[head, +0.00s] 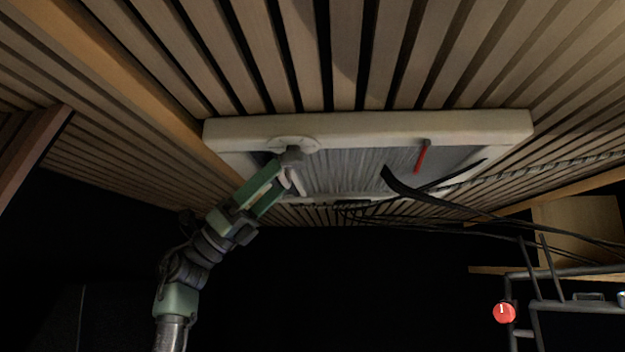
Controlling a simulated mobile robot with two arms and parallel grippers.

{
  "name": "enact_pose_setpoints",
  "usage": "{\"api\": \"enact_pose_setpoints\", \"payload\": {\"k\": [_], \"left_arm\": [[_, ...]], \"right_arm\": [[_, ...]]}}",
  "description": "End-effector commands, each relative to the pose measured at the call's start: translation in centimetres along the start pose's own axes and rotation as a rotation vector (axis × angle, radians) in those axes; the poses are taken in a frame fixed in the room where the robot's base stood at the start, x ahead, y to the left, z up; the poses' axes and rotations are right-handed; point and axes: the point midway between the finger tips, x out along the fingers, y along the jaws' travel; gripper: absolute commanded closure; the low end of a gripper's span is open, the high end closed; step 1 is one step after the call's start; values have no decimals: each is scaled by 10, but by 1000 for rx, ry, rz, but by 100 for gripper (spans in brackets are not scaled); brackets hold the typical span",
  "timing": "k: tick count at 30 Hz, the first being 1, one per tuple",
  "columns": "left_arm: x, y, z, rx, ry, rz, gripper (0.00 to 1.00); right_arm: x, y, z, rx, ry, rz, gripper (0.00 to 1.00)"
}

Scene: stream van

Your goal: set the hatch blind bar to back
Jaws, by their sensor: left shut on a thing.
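The roof hatch has a cream frame (370,128) set in the slatted ceiling. A grey pleated blind (350,172) spans most of its opening. The pale blind bar (297,182) is at the blind's left end, near the left side of the frame. My left gripper (281,175) reaches up from below left and is shut on the bar. Its green fingers hide part of the bar. A grey knob on a round pale plate (292,143) is on the frame just above the fingertips. My right gripper is not in view.
A red handle (421,157) hangs from the frame's right part. A black strap (400,186) and dark cables cross below the hatch at right. A metal rack (570,278) with a red round knob (504,312) stands at lower right. The area below the hatch is dark.

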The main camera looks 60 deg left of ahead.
Motion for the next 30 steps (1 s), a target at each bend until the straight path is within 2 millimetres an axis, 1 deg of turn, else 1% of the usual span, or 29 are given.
{"api": "enact_pose_setpoints", "payload": {"k": [1, 3, 7, 10, 15, 20, 21, 22, 30], "left_arm": [[-6, 0, 6, 2, 0, 2, 89], [-12, 0, 12, 0, 0, 0, 89], [-18, 0, 18, 1, 0, 0, 89], [-21, 0, 20, 1, 0, 0, 89], [-21, 0, 21, 1, 0, -1, 89], [-21, 0, 21, 1, -1, -1, 89], [-21, 0, 21, 1, -1, -1, 8], [-21, 0, 21, 1, -1, -1, 0], [-23, 0, 20, 0, -2, 0, 0]], "right_arm": [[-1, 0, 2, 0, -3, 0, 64], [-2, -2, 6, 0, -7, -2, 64], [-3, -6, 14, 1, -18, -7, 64], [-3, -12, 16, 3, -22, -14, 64], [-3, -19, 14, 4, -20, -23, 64], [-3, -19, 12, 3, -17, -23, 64], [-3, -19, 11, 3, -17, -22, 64], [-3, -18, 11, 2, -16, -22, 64], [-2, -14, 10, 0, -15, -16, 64]]}}
